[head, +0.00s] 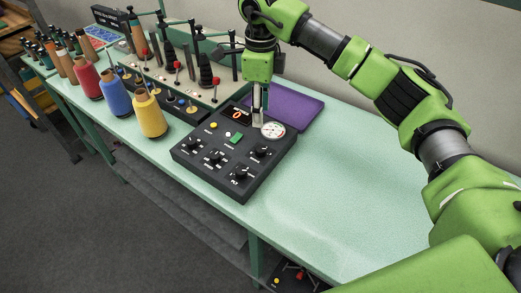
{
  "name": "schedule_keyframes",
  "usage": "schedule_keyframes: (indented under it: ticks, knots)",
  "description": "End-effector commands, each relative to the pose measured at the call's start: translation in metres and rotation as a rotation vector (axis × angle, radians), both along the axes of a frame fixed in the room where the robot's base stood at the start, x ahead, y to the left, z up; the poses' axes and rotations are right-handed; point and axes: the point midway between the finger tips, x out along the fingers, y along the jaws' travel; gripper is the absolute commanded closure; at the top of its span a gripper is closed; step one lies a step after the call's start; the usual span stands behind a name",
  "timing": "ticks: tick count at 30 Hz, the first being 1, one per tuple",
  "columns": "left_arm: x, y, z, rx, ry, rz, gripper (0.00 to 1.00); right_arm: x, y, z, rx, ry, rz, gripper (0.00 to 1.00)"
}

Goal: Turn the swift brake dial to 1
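A dark control box (232,157) sits on the green bench, with several black knobs, coloured buttons, a small red-lit display (237,115) and a round white gauge (273,130). The knob labels are too small to read, so I cannot tell which is the swift brake dial. My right gripper (259,121) points down over the box's back edge, beside the display and gauge. Its fingers look close together, but I cannot tell whether they are open or shut, or whether they touch the box. My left gripper is not in view.
A purple mat (295,108) lies behind the box. Yellow (149,115), blue (115,93) and red (87,79) yarn cones stand to the left. A rack with upright posts and red-knobbed levers (177,66) stands behind them. The bench (330,200) is clear to the right.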

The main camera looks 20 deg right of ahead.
Motion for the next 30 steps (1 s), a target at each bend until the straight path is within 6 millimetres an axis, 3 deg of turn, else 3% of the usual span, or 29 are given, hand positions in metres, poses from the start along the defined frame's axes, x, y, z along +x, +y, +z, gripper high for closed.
schedule_keyframes:
  ticks: [5,15,21,30]
  knots:
    - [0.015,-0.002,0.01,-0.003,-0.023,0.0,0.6,-0.001,0.0,-0.017,-0.001,0.004,0.0,0.61]
    - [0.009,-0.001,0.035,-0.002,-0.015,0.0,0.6,-0.002,0.0,-0.087,0.0,0.006,-0.001,0.61]
    - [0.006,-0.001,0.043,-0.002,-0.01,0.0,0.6,-0.001,0.0,-0.12,-0.001,0.003,0.0,0.61]
    - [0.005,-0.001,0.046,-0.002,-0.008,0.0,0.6,0.0,0.0,-0.136,0.0,0.0,0.001,0.61]
